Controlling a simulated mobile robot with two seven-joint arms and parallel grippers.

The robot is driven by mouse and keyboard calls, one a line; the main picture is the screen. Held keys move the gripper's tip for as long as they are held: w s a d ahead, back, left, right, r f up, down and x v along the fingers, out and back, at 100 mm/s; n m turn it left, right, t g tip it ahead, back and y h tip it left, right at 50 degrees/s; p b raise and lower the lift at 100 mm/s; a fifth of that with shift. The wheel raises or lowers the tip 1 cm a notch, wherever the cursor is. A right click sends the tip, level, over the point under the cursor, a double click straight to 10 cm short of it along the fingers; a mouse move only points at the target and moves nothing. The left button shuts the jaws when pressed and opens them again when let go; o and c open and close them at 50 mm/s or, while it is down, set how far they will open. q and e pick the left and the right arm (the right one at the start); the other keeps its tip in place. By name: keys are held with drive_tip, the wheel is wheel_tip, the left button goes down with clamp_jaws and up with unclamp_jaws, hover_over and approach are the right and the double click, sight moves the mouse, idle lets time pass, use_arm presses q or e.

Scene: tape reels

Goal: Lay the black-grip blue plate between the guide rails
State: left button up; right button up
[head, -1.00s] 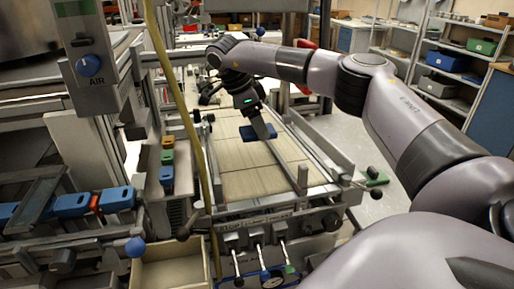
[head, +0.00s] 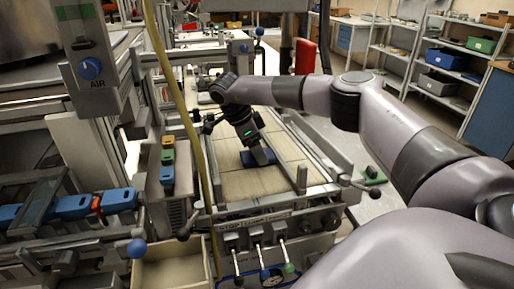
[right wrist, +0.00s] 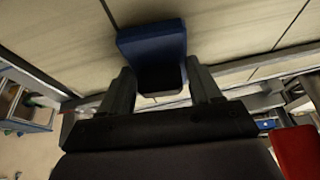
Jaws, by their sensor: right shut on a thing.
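The blue plate (head: 248,160) is held by my right gripper (head: 260,154), low over the pale bed (head: 236,184) between the metal guide rails; I cannot tell whether it touches the bed. In the right wrist view the plate (right wrist: 152,45) shows its blue face ahead of the two fingers (right wrist: 162,88), with a dark part between them. The right guide rail (head: 302,180) runs beside the bed's right side. My left gripper is not in view.
Blue blocks (head: 118,200) and a red one (head: 96,203) lie in a rack at left. Green, yellow and blue pieces (head: 167,158) stand left of the bed. A yellow hose (head: 186,115) hangs in front. The bed's near part is clear.

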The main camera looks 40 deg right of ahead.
drive_tip(key=o, duration=1.2)
drive_tip(key=shift+r, duration=0.25)
drive_tip(key=b+v, duration=0.1)
drive_tip(key=v, duration=1.1)
drive_tip(key=shift+f, duration=0.1)
